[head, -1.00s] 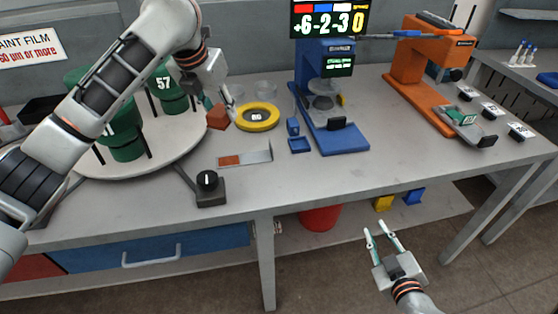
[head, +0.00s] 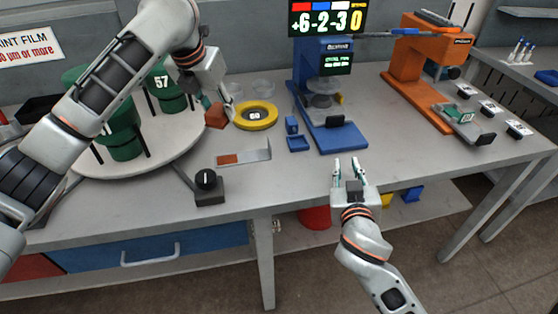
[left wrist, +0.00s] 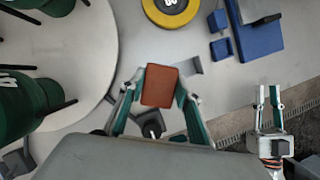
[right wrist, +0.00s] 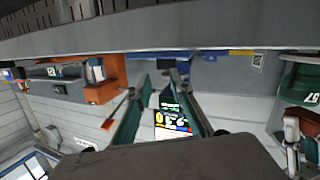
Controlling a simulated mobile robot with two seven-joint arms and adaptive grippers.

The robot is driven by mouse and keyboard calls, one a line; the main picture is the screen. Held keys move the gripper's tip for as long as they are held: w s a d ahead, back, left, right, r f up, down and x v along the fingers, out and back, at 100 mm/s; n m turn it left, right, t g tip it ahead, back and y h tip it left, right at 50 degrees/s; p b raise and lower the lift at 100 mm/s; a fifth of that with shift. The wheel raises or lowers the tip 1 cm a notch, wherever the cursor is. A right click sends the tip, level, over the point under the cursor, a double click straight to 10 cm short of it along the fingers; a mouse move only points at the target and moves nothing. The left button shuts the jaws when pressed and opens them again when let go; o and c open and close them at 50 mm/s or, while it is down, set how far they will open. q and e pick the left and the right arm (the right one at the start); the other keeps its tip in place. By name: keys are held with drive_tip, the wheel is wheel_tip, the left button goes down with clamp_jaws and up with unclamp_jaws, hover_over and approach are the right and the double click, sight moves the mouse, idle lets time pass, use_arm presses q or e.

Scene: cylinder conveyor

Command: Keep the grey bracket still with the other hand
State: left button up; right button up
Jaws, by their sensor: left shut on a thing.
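The grey bracket (head: 256,152) lies on the bench, a flat plate with a reddish-brown patch at its left end and an upright lip at its right. In the left wrist view the bracket (left wrist: 191,67) is mostly hidden behind a block. My left gripper (head: 217,104) is shut on that reddish-brown block (head: 216,117) and holds it above and left of the bracket. My right gripper (head: 349,162) is open and empty near the bench's front edge, right of the bracket and apart from it. It also shows in the left wrist view (left wrist: 268,97).
A yellow ring (head: 255,116) lies behind the bracket. A black-knobbed box (head: 208,187) stands in front of it. A round platform with green cylinders (head: 122,138) is at left. A blue stand (head: 330,132) and an orange machine (head: 418,93) are at right. Bench between bracket and right gripper is clear.

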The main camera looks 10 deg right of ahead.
sight(270, 156)
drive_tip(key=a+r+y, duration=0.1)
drive_tip(key=a, duration=0.4)
drive_tip(key=w+a+r+n+g+y, duration=0.1)
drive_tip(key=a+y, duration=0.1)
drive_tip(key=a, duration=0.4)
drive_tip(key=a+r+y, duration=0.1)
drive_tip(key=a, duration=0.4)
drive_tip(key=shift+w+a+r+n+g+y, duration=0.25)
drive_tip(key=shift+a+n+g+y, duration=0.1)
drive_tip(key=shift+n+g+y, duration=0.05)
drive_tip(key=shift+w+a, duration=0.15)
drive_tip(key=x, duration=1.1)
drive_tip(key=shift+w+f, duration=0.2)
drive_tip(key=shift+f, duration=0.05)
clamp_jaws()
use_arm(q)
drive_tip(key=shift+r, duration=0.15)
use_arm(e)
drive_tip(key=shift+f, duration=0.1)
drive_tip(key=shift+s+f, duration=0.1)
drive_tip(key=shift+f, duration=0.1)
use_arm(q)
drive_tip(key=shift+a, duration=0.15)
